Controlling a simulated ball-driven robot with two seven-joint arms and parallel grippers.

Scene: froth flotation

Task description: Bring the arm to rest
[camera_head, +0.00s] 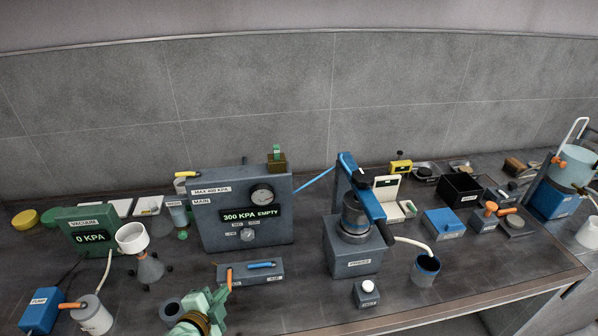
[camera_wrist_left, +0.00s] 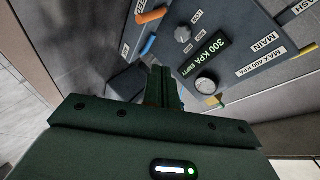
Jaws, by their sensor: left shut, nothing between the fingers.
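My left gripper (camera_head: 212,303) is at the bottom edge of the head view, in front of the valve box and below the grey pressure panel. In the left wrist view its dark green fingers (camera_wrist_left: 164,86) are together with nothing between them. They point toward the pressure panel, which fills the upper part of that view. The fingers look apart from the panel. Most of my left arm is out of the head view. My right gripper is in neither view.
The pressure panel (camera_head: 213,230) reads 300 KPA EMPTY. The valve box (camera_head: 250,273) with orange and blue levers is close to my gripper. The blue-armed press (camera_head: 355,262), a white-topped block (camera_head: 367,295) and a dark cup (camera_head: 425,270) stand right. The vacuum unit (camera_head: 82,216) stands left.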

